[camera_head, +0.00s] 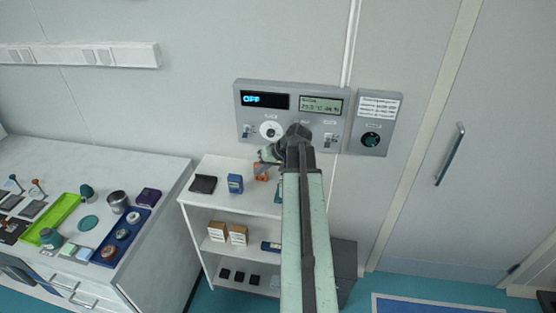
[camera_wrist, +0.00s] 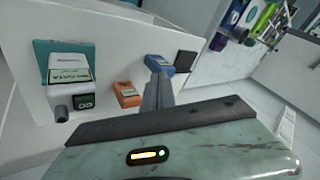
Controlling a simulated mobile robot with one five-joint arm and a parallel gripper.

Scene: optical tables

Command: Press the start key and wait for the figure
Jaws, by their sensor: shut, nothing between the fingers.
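A grey wall panel (camera_head: 243,115) carries a dark display (camera_head: 265,100) reading "OFF" in blue. To its right is a pale display (camera_head: 321,104) with small text that I cannot read surely. Below the displays are a round white fitting (camera_head: 270,130) and small switches (camera_head: 248,132). I cannot make out which part is the start key; my arm covers part of the panel's lower middle. My gripper (camera_head: 265,156) is just below the panel, above the shelf top. In the wrist view my gripper (camera_wrist: 158,84) is shut and empty, and the panel is not visible.
A white shelf unit (camera_head: 215,215) stands below the panel, with a black flat item (camera_head: 203,184), a blue device (camera_head: 235,184) and an orange device (camera_head: 261,171) on top. A separate grey box with a dark knob (camera_head: 372,139) hangs right. A cluttered bench (camera_head: 150,165) stands left.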

